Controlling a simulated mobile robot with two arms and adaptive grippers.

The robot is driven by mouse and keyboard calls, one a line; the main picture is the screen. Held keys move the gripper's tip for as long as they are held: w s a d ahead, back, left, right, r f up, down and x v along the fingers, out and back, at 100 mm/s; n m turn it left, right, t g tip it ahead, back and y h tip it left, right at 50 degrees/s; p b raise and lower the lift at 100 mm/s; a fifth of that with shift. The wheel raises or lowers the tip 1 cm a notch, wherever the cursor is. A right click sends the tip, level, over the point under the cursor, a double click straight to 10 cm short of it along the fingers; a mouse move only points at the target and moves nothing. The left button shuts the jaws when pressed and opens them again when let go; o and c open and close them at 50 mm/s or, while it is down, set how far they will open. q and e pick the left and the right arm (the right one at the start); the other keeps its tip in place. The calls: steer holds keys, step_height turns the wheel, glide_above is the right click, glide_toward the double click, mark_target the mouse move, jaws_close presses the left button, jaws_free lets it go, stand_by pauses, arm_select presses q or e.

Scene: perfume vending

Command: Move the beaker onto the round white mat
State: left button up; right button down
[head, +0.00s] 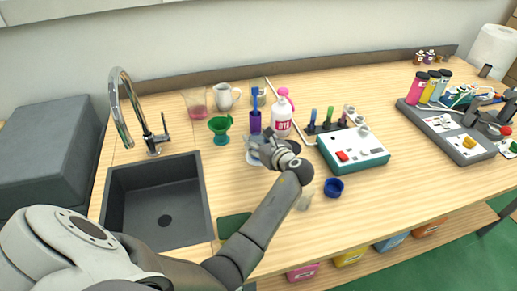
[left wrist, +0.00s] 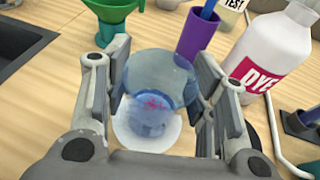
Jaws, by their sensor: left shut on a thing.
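My left gripper (head: 270,149) is at the middle of the counter, with its fingers on either side of a clear, bluish, rounded glass beaker (left wrist: 158,85) with a pink mark. The fingers are shut on it. The round white mat (left wrist: 168,137) shows below the beaker in the left wrist view, and its edge (head: 252,158) shows beside the gripper in the head view. The beaker is over the mat; I cannot tell whether its base touches it. In the head view my gripper mostly hides the beaker. My right gripper is not in view.
Close behind are a purple cup (head: 255,122), a white dye bottle (head: 281,119) and a green funnel (head: 220,126). A teal-based device (head: 353,150) and a blue bowl (head: 333,188) stand to the right. The sink (head: 160,205) is at left.

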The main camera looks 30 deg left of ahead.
arm_select(q)
steer(key=shift+f, duration=0.15)
steer(key=o, duration=1.1)
steer(key=shift+f, duration=0.15)
